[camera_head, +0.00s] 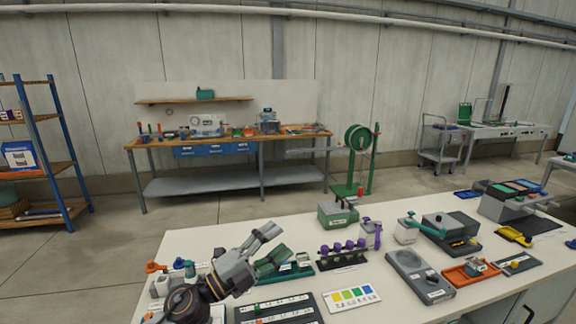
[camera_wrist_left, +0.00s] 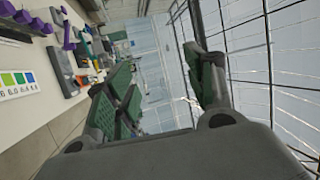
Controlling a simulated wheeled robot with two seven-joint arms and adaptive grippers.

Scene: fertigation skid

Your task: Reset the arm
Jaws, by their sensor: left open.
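My left gripper (camera_head: 266,238) reaches in from the lower left of the head view, above the near left part of the white table (camera_head: 385,216). Its fingers point up and to the right. In the left wrist view its two green-padded fingers (camera_wrist_left: 160,90) stand apart with nothing between them. That view is tilted on its side, with the table along its left. My right gripper does not show in either view.
A colour-swatch card (camera_head: 351,297), purple-knobbed rack (camera_head: 342,252), green box (camera_head: 338,214), grey scale-like plate (camera_head: 419,273) and orange tray (camera_head: 471,272) crowd the table. Small parts lie around my left arm. A workbench (camera_head: 232,139) and blue shelf rack (camera_head: 40,150) stand behind; floor between is open.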

